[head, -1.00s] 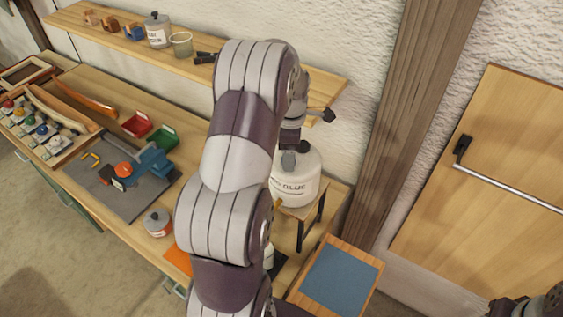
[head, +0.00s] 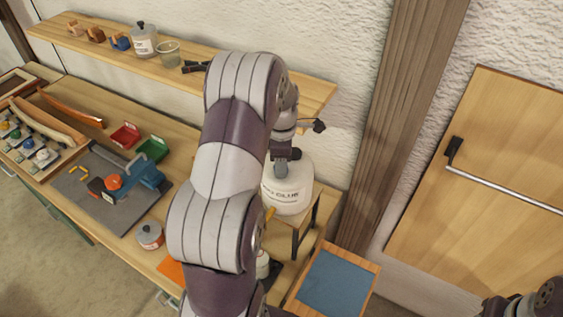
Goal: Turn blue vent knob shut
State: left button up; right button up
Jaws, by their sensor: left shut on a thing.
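A white glue container (head: 288,190) with dark lettering stands on a small wooden stand at the right end of the bench. My left gripper (head: 282,163) is at its top, pointing down, shut on the vent knob there. The knob is mostly hidden by the gripper, and what shows near it looks dark grey, so I cannot make out its blue colour or its turn position. My left arm covers the bench to the left of the container. Part of my right arm's end (head: 520,303) shows at the bottom right corner; its fingers are not clear.
A shelf (head: 110,50) with jars and a cup runs along the wall above. A blue clamp (head: 145,178), red bin (head: 125,136) and green bin (head: 153,148) are on the bench, left of my arm. A blue-topped board (head: 335,285) lies right of the stand.

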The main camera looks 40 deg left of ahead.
pick_arm(q)
jog(key=shift+s+f, duration=0.15)
jog(key=shift+f, duration=0.05)
jog(key=m+b, duration=0.1)
jog(key=m, duration=0.2)
jog(key=m+b, duration=0.1)
jog(key=m, duration=0.7)
jog(key=shift+s+b, duration=0.1)
jog(key=shift+b, duration=0.3)
jog(key=shift+m, duration=1.8)
